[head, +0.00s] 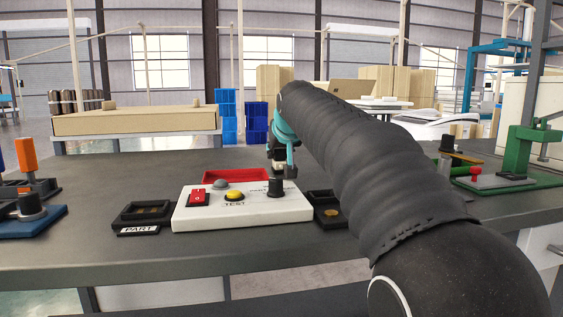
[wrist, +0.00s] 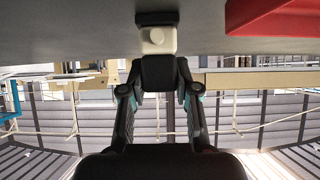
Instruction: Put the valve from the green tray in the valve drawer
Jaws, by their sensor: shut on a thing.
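The valve is held clear of the grey table top in that view. In the head view it is mostly hidden by the gripper. No drawer labelled for valves can be made out.
The white test box (head: 245,207) has a red switch, a yellow button and a black knob. A red tray (head: 236,175) lies behind it. Black trays (head: 128,216) flank it. A green fixture (head: 540,181) stands at right, a blue fixture (head: 30,222) at left.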

